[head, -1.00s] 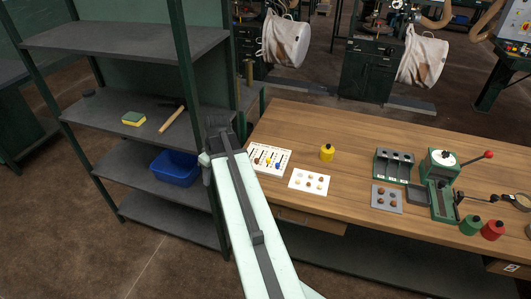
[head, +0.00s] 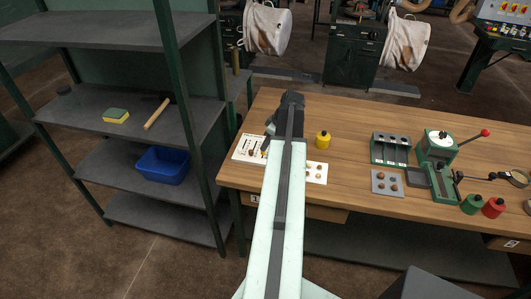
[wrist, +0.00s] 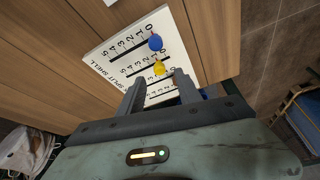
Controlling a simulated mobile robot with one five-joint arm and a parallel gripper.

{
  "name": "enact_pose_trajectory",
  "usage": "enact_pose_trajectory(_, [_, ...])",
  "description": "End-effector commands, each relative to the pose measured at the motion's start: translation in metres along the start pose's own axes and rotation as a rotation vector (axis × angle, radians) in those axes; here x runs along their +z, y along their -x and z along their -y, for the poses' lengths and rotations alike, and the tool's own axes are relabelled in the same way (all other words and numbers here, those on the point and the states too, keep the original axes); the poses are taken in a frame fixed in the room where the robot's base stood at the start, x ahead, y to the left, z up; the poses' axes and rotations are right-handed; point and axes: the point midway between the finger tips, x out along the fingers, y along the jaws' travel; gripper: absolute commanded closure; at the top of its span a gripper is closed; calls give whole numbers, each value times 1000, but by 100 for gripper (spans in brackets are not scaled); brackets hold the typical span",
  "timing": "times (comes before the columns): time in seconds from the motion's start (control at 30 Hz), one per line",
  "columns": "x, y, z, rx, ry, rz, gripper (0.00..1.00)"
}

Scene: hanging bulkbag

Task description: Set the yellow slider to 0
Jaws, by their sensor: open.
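The white slider board (wrist: 101,59) lies on the wooden bench with several numbered slots, marked 5 to 0. Its left part also shows in the head view (head: 244,148), and my arm covers its right part. The yellow slider (wrist: 159,68) has a round knob toward the low-number end of its slot; its exact number is unclear. The blue slider (wrist: 155,42) is in the neighbouring slot. My gripper (wrist: 160,90) is open and empty, its fingers pointing at the board. The yellow knob appears just beyond the gap between the fingertips. Lower slots are partly hidden by the fingers.
A white card with round pieces (head: 316,172) and a yellow pot (head: 323,139) sit right of the board. Green racks (head: 390,150) and a lever press (head: 437,165) stand further right. A shelf post (head: 176,100) rises to the left.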

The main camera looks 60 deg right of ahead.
Motion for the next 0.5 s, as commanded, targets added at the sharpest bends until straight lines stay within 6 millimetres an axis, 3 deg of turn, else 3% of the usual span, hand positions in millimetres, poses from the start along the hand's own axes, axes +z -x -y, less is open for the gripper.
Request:
enact_pose_trajectory(0.03, [4,-19,-1,0,0,0,59])
enact_pose_trajectory(0.17, [4,-37,-1,0,-2,0,59])
enact_pose_trajectory(0.47, [1,-38,-1,1,-4,1,59])
enact_pose_trajectory(0.5, [2,-38,-1,1,-4,1,67])
